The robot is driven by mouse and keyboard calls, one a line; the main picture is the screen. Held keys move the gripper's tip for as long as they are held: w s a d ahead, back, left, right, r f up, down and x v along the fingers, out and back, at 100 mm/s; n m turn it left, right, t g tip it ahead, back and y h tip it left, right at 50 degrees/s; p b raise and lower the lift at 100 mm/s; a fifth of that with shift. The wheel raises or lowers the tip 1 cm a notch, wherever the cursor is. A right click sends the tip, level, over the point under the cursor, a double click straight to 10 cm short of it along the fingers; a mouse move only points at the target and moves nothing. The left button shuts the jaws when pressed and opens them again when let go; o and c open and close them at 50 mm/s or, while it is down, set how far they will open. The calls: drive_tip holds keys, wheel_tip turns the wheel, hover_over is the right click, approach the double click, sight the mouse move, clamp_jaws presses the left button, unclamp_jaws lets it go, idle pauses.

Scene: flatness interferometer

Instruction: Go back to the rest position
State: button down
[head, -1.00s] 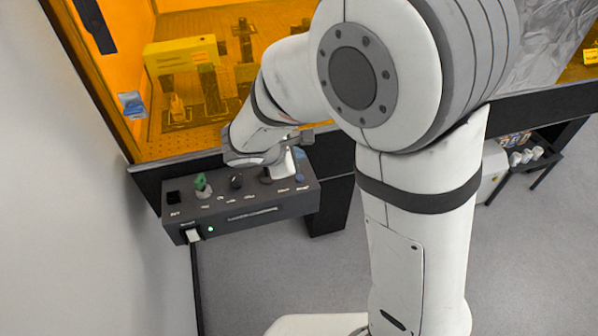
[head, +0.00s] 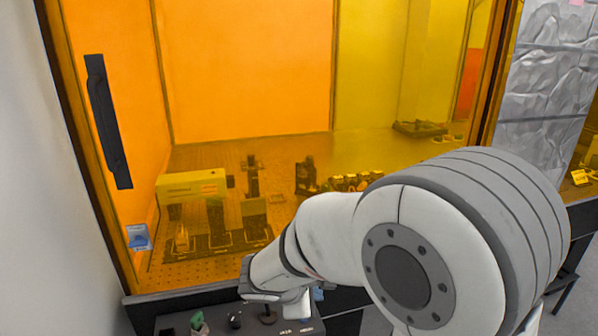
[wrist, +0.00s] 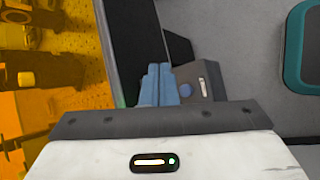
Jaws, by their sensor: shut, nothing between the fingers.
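My gripper is at the end of my white arm, above the right part of the black control box (head: 215,299) at the bottom edge of the head view. Its fingertips are hard to make out there. In the wrist view my gripper's blue-grey fingers (wrist: 158,84) are together with nothing between them. The box carries a green knob (head: 197,322) and a black knob (head: 234,320). Its front is cut off in the head view.
An orange transparent enclosure (head: 250,70) with a black handle (head: 108,120) stands behind the box, with optical parts inside on a perforated table. A pale wall (head: 25,200) is close on the left. Foil-like silver covering (head: 550,90) is at the right.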

drive_tip(key=s+d+r+m+g+y, duration=0.1)
drive_tip(key=s+d+r+m+y, duration=0.2)
drive_tip(key=s+d+m, duration=0.3)
drive_tip(key=s+d+r+m+g+y, duration=0.2)
drive_tip(key=s+d+r+m+y, duration=0.1)
drive_tip(key=s+m, duration=0.8)
drive_tip(key=d+r, duration=0.1)
drive_tip(key=d, duration=0.1)
drive_tip(key=shift+s+d, duration=0.15)
drive_tip(key=shift+d, duration=0.25)
